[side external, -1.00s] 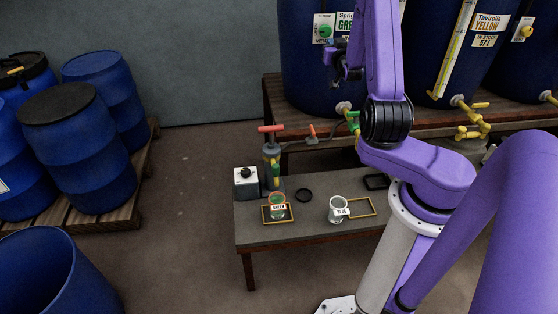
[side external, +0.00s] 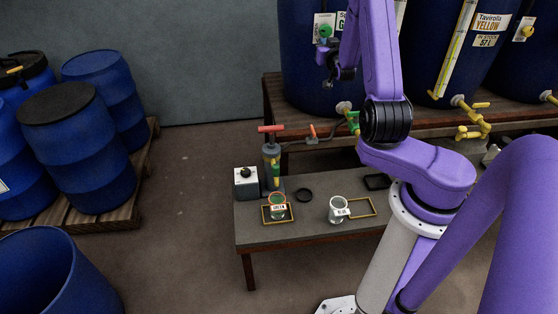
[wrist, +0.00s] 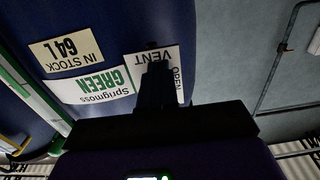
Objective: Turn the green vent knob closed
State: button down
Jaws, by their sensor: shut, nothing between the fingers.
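The green vent knob (side external: 326,31) sits on a white vent label (side external: 320,20) on the front of the blue Sprigmoss GREEN vat (side external: 300,65). My gripper (side external: 322,58) is shut and empty, just below the knob in the side view. I cannot tell whether it touches the knob. In the wrist view the vat's labels appear upside down, and my dark gripper (wrist: 155,85) covers part of the VENT/OPEN label (wrist: 172,82). The knob is hidden or too dark to make out there.
The yellow vat (side external: 432,45) stands to the right. Blue barrels (side external: 75,150) stand on the left.

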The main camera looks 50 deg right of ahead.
jog(key=shift+w+a+r, duration=0.2)
jog(key=shift+w+r, duration=0.05)
jog(key=shift+r, duration=0.15)
jog(key=shift+s+d, duration=0.1)
jog(key=shift+d, duration=0.05)
dwell(0.4)
jog(key=shift+f, duration=0.1)
jog(key=v, duration=0.6)
jog(key=shift+w+a+f, duration=0.2)
jog(key=shift+a+f, duration=0.1)
jog(key=shift+a, duration=0.05)
dwell(0.3)
